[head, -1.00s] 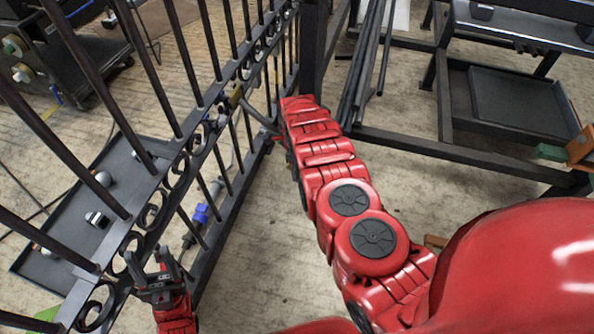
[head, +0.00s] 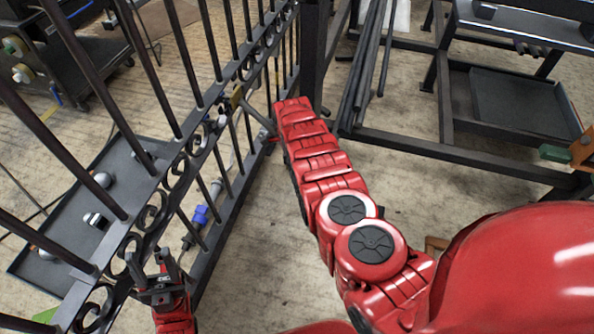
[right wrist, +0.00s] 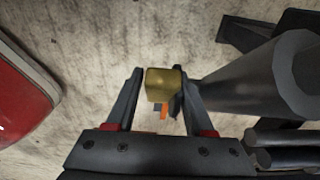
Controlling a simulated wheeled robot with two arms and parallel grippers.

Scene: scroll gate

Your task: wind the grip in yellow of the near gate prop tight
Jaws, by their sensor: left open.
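A yellow block-shaped grip (right wrist: 163,84) shows between the two fingertips of my right gripper (right wrist: 162,78) in the right wrist view. The fingertips lie close along both its sides; whether they press on it is unclear. A small orange piece (right wrist: 163,113) shows just below it. In the head view my right arm reaches up to the gate (head: 208,120); its gripper and the grip are hidden there. A grey rod (head: 258,118) runs from a yellowish fitting (head: 236,98) on the gate towards that arm's end. My left gripper (head: 150,264) is open and empty beside the gate's lower left scrolls.
A dark metal frame with a tray (head: 515,105) stands at the upper right. Dark rods (head: 368,75) lean beside it. A grey tray (head: 75,215) lies behind the gate, and a blue connector (head: 200,215) shows near the bars.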

